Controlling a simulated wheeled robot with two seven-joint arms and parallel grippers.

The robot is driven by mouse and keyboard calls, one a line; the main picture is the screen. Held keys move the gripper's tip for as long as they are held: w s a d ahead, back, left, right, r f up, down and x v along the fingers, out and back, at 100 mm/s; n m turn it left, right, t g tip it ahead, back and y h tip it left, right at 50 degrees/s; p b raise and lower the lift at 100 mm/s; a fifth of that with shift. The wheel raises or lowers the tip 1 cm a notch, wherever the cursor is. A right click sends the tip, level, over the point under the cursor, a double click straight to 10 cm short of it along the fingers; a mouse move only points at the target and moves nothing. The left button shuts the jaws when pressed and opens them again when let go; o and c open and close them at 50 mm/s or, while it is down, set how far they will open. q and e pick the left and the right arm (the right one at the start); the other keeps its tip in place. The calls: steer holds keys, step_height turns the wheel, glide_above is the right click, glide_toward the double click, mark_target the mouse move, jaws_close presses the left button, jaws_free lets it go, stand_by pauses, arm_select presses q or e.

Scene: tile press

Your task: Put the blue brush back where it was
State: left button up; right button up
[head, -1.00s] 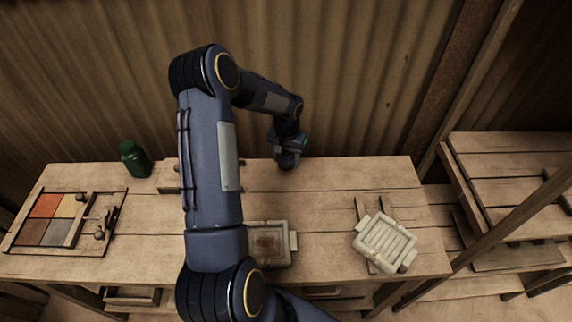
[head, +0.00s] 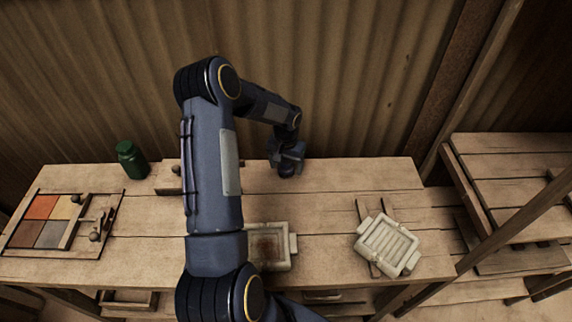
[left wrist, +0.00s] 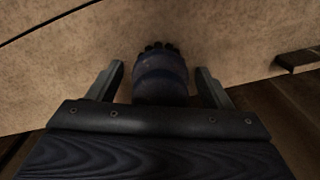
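My left gripper (head: 287,162) is low over the back of the workbench, right of the middle of my arm. In the left wrist view, its two fingers (left wrist: 161,85) stand apart, one on each side of a dark blue, rounded thing (left wrist: 160,78) with dark tufts at its far end, which looks like the blue brush. Gaps show between it and both fingers. In the head view it looks like a small dark blue knob (head: 286,171) just under the gripper. I cannot tell whether it touches the bench. My right gripper is not in view.
The bench (head: 330,205) holds a green bottle (head: 131,160), a palette tray of coloured squares (head: 15,238) at left, a pale tray (head: 293,243) partly behind my arm, and a pale ribbed mould (head: 388,245) at right. A slatted shelf (head: 510,165) stands right. Bench between gripper and mould is clear.

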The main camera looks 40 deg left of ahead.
arm_select(q)
steer(key=shift+r+p, duration=0.35)
steer(key=shift+w+r+b, duration=0.1)
steer(key=shift+r+b, duration=0.25)
step_height(320, 180, up, 10)
steer(key=shift+r+b, duration=0.2)
steer(key=shift+b, duration=0.45)
steer(key=s+d+r+m+t+h, duration=0.1)
steer(key=s+d+r+t, duration=0.2)
steer(key=s+d+r, duration=0.8)
steer(key=s+d+t+h, duration=0.1)
steer(key=s+d, duration=0.3)
steer(key=s, duration=0.3)
steer(key=s+d+m+t+h, duration=0.1)
steer(key=s+d, duration=0.4)
steer(key=s, duration=0.2)
steer(key=shift+s+d+r+t+h, duration=0.2)
steer(key=shift+s+d+t+h, duration=0.1)
steer(key=shift+s+h, duration=0.1)
